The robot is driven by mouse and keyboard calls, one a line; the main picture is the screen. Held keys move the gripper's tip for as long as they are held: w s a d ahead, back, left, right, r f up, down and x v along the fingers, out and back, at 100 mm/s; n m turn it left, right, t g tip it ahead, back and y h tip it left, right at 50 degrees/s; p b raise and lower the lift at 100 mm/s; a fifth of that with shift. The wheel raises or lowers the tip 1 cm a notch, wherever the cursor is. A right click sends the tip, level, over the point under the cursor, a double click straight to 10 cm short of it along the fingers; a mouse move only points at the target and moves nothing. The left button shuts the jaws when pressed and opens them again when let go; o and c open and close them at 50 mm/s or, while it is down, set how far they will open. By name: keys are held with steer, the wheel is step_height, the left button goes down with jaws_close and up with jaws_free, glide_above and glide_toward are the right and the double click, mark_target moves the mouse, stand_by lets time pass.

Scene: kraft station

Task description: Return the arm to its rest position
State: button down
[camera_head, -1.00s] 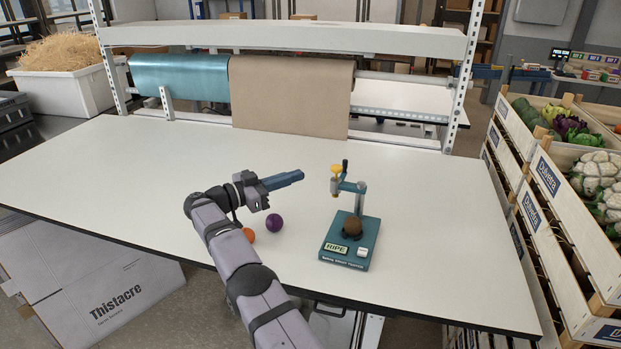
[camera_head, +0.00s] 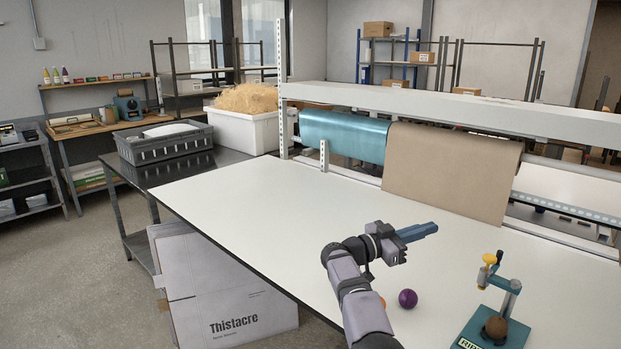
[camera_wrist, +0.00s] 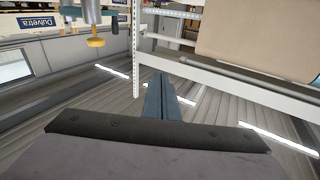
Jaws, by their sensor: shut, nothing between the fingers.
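My gripper (camera_head: 430,231) is shut and empty. In the head view it is held above the white table (camera_head: 250,205), its blue fingers pointing right. In the wrist view the shut fingers (camera_wrist: 160,100) point away from the camera. A purple ball (camera_head: 408,298) lies on the table just below and in front of my gripper. An orange ball (camera_head: 382,301) is mostly hidden behind my arm. A teal test stand (camera_head: 508,290) with a brown round item (camera_head: 496,327) on its base stands to the right of my gripper, apart from it.
A brown paper roll (camera_head: 450,170) and a teal roll (camera_head: 343,137) hang on the rack at the table's back. A white bin of straw (camera_head: 240,130) and a grey crate (camera_head: 165,145) stand at the left. The table's left half is clear.

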steer(key=w+a+r+n+t+y, duration=0.5)
steer(key=w+a+n+t+y, duration=0.35)
steer(key=n+t, duration=0.2)
steer(key=s+a+f+n+g+y, duration=0.1)
steer(key=s+a+f+g+y, duration=0.1)
steer(key=s+a+f+y, duration=0.1)
steer(key=s+a+f+n+g+y, duration=0.2)
steer(key=s+a+f+y, duration=0.2)
steer(key=s+f, duration=0.3)
steer(key=s+a+f+n+g+y, duration=0.2)
steer(key=s+a+f+y, duration=0.1)
steer(key=s+f, duration=0.3)
steer(key=shift+s+a+y, duration=0.15)
steer(key=shift+s+a, duration=0.3)
steer(key=shift+s, duration=0.2)
steer(key=shift+s+a+y, duration=0.1)
steer(key=shift+s+a, duration=0.3)
steer(key=shift+s, duration=0.2)
steer(key=s+d+f+g, duration=0.1)
steer(key=s+f+g, duration=0.2)
steer(key=s, duration=0.8)
steer(key=s+f+g, duration=0.3)
steer(key=s+f, duration=0.1)
steer(key=s, duration=0.7)
steer(key=s+d+f+g, duration=0.1)
steer(key=s+f+g, duration=0.2)
steer(key=s, duration=0.9)
steer(key=shift+d+f+g, duration=0.3)
steer(key=shift+f+g, duration=0.05)
steer(key=shift+f, duration=0.4)
